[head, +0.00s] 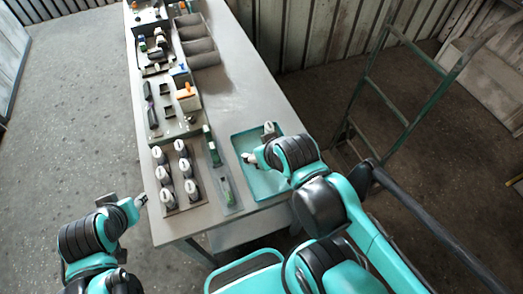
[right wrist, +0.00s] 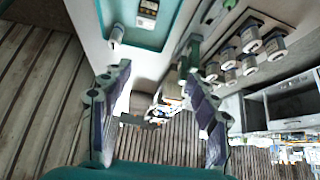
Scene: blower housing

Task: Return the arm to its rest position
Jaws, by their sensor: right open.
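My right arm reaches in over the teal tray (head: 262,186) at the near right of the table. Its gripper (head: 249,158) is over the tray's left part in the head view. In the right wrist view the gripper (right wrist: 155,105) has its two fingers wide apart with nothing between them. That view also shows the tray (right wrist: 172,35), with a white-labelled dark part (right wrist: 148,12) in it. My left gripper (head: 140,200) is off the table's left edge; it is too small to tell its jaws.
Several white-topped cylinders (head: 158,155) stand in a holder at the table's near left. A green tool (head: 212,150) lies in a narrow tray beside them. Bins and fixtures (head: 195,45) fill the far left. A green trolley frame (head: 375,85) stands right of the table.

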